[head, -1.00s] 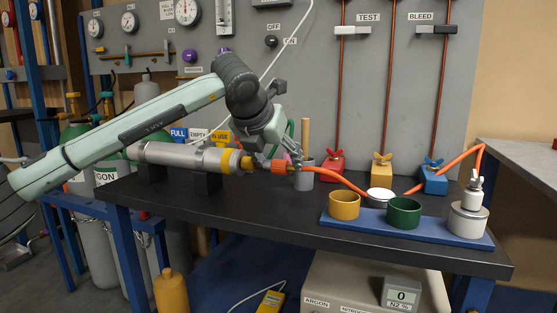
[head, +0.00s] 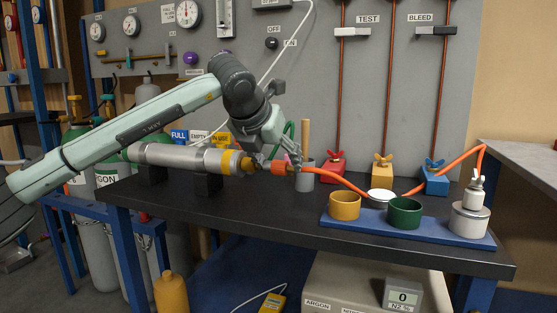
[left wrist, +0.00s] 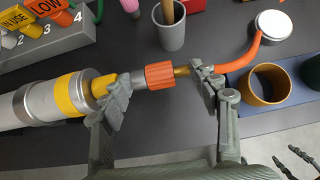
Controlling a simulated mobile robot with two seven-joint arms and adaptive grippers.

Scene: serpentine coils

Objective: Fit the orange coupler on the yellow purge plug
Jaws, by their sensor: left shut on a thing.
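The orange coupler (head: 279,167) sits on the end of an orange hose, in line with the yellow purge plug (head: 246,164) on the silver cylinder. My left gripper (head: 272,158) is at the coupler. In the left wrist view the coupler (left wrist: 160,75) lies between the fingers of my left gripper (left wrist: 163,78), with a short grey piece on its plug side. One finger partly hides the yellow plug (left wrist: 99,83); the other is by the brassy hose end. How far the coupler is on the plug is hidden. Dark finger-like shapes at the lower right may be my right gripper (left wrist: 295,162).
A grey cup (head: 304,178) with a wooden handle stands just behind the coupler. A blue tray (head: 415,231) with yellow, green and white round pieces is at the right. The hose (head: 345,183) runs over the bench (head: 240,212). The front of the bench is clear.

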